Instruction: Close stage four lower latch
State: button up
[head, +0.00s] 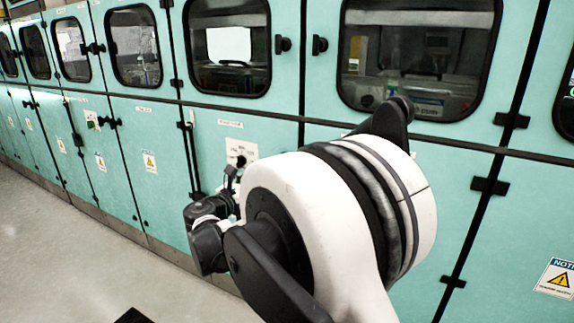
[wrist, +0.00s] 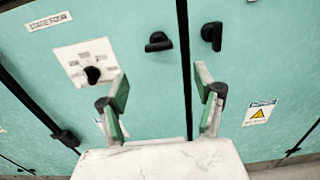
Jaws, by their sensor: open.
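In the wrist view the lower door on the left bears a "STAGE FOUR" label (wrist: 48,21) and a black latch handle (wrist: 158,42) near its right edge, lying roughly sideways. Across the dark door seam, a second black latch handle (wrist: 211,36) points roughly downward. My gripper (wrist: 162,84) is open and empty, its two green-padded fingers apart, below both handles in the picture and touching neither. In the head view my arm hides the lower handles, and my fingers cannot be made out clearly.
A white switch plate (wrist: 72,55) with a black knob (wrist: 92,75) is left of my fingers. A warning sticker (wrist: 260,111) is on the right door. Upper windowed doors have black handles (head: 320,44). Grey floor (head: 60,255) is clear at left.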

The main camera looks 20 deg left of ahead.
jog(key=w+b, duration=0.1)
jog(key=w, duration=0.3)
jog(key=w+d, duration=0.1)
jog(key=w, duration=0.4)
jog(key=w+d+b, duration=0.1)
jog(key=w, duration=0.3)
jog(key=shift+w+b, duration=0.25)
jog(key=shift+b, duration=0.05)
jog(key=c, duration=1.2)
